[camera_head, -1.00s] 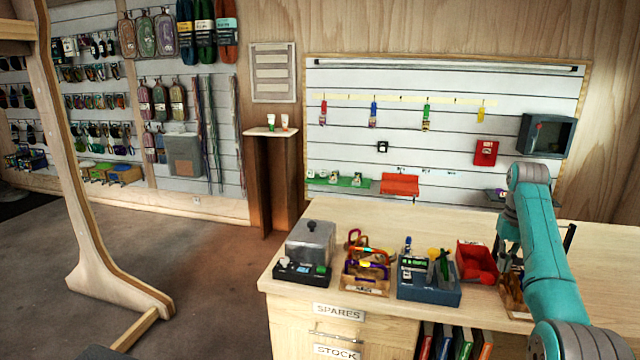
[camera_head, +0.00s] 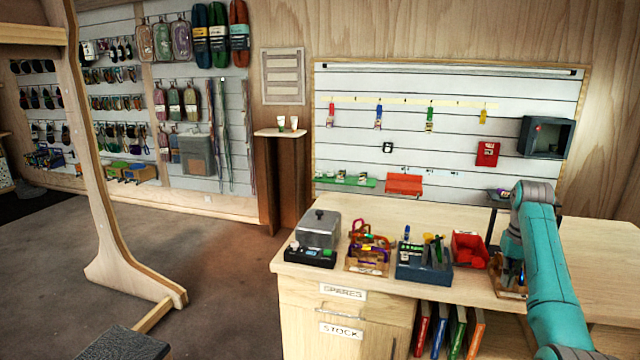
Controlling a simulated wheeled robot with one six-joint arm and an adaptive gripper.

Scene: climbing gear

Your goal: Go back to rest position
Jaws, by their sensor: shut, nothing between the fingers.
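My teal arm reaches up from the lower right over the right part of the wooden counter (camera_head: 600,245), with its grey joint at the top. No object is seen being carried.
Along the counter stand a grey metal box (camera_head: 318,229), a wooden tray of carabiners (camera_head: 367,265), a blue-grey bin (camera_head: 424,270) and a red bin (camera_head: 469,248). A wooden frame post (camera_head: 100,200) stands left over open floor.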

